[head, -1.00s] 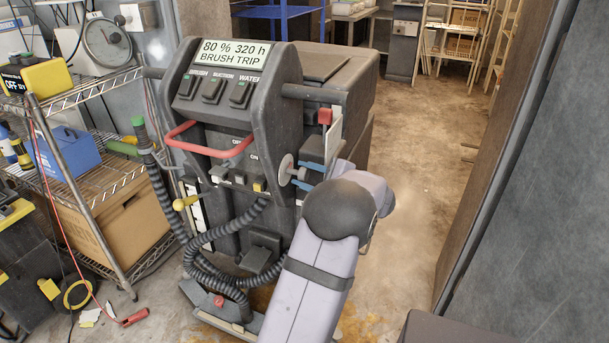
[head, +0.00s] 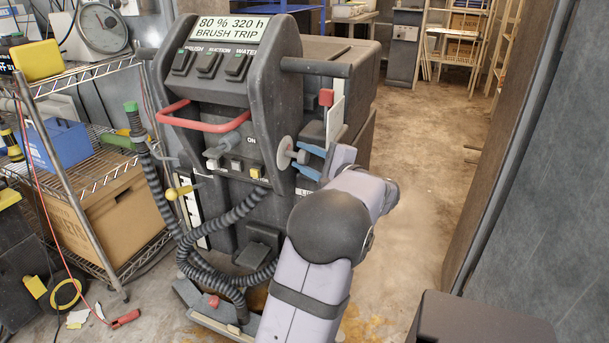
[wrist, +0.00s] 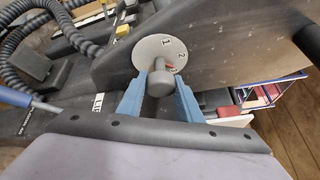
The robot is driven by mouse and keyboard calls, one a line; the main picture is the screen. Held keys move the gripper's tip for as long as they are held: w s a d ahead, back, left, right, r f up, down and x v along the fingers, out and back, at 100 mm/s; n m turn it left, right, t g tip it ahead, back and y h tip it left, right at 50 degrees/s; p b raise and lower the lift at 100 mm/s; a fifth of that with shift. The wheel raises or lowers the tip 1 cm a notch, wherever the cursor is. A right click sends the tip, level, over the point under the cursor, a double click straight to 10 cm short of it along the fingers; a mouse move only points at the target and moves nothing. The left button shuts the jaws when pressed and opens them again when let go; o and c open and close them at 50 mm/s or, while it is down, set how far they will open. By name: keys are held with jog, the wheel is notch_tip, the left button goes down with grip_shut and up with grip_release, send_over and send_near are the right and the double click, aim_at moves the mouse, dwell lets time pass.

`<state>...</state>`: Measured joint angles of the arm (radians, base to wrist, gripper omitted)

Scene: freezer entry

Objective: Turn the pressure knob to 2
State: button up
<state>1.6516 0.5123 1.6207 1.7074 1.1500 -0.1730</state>
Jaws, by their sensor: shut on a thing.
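The pressure knob (wrist: 161,80) is a grey round grip in front of a pale dial disc (wrist: 150,46) marked 1, 2 and 3 on the machine's right side. A small red mark (wrist: 169,66) shows beside the knob, close to the 3. In the head view the knob (head: 301,157) and disc (head: 285,151) are seen nearly edge-on. My gripper (wrist: 160,92) is shut on the knob, with one blue finger on each side of it. In the head view my gripper (head: 309,162) reaches the knob from the right. The knob's underside is hidden.
The dark floor machine (head: 220,100) has a red handle (head: 205,125), a display reading "BRUSH TRIP" and a ribbed hose (head: 170,205). A red-topped lever (head: 326,97) stands just above my gripper. A wire shelf (head: 75,75) is at left. Open floor (head: 430,150) lies to the right.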

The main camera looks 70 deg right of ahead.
aim_at(307, 157)
jog(key=n+t+b, duration=0.1)
jog(key=b, duration=0.4)
jog(key=n+h+b, duration=0.1)
jog(key=n+b, duration=0.1)
jog(key=b, duration=0.3)
jog(key=n+t+b, duration=0.1)
jog(key=n+b, duration=0.1)
jog(key=b, duration=0.3)
jog(key=shift+f+t+h, duration=0.3)
jog(key=shift+f, duration=0.05)
jog(key=n+b, duration=0.1)
jog(key=b, duration=0.1)
jog(key=n+t+b, duration=0.1)
jog(key=b, duration=0.2)
jog(key=shift+r+n, duration=0.25)
jog(key=shift+n, duration=0.05)
jog(key=shift+b, duration=0.4)
jog(key=shift+r+n+t+b, duration=0.25)
jog(key=shift+n+t+b, duration=0.05)
jog(key=shift+n, duration=0.1)
jog(key=o, duration=1)
jog(key=shift+s+f, duration=0.1)
jog(key=shift+s, duration=0.05)
jog(key=p+v, duration=0.1)
jog(key=v, duration=0.5)
jog(key=shift+r+p, duration=0.2)
jog(key=shift+p, duration=0.15)
jog(key=shift+s+a+f, duration=0.25)
jog(key=shift+s, duration=0.25)
